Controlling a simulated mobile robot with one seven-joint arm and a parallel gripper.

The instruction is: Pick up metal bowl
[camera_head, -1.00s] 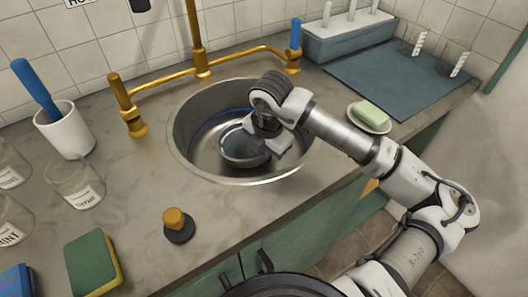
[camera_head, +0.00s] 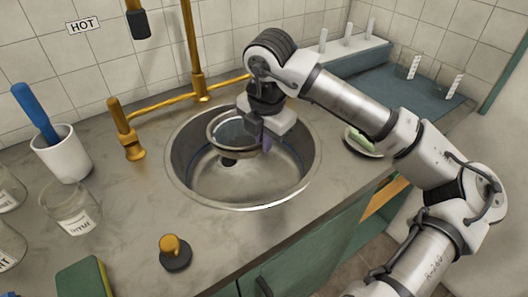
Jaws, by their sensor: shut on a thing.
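The metal bowl (camera_head: 232,132) is a shiny round bowl, held up over the back part of the round steel sink (camera_head: 185,187). My gripper (camera_head: 262,137) is at the bowl's right side, shut on its rim. The bowl looks roughly level and is clear of the sink floor, where a dark drain shows below it. The fingertips are partly hidden by the gripper body and the bowl.
A brass tap (camera_head: 192,60) with side pipes stands behind the sink. A green soap in a dish (camera_head: 362,143) is to the right, partly behind my arm. A white cup with a blue-handled brush (camera_head: 62,155), glass beakers (camera_head: 70,205) and a yellow-topped stopper (camera_head: 174,250) stand left and front.

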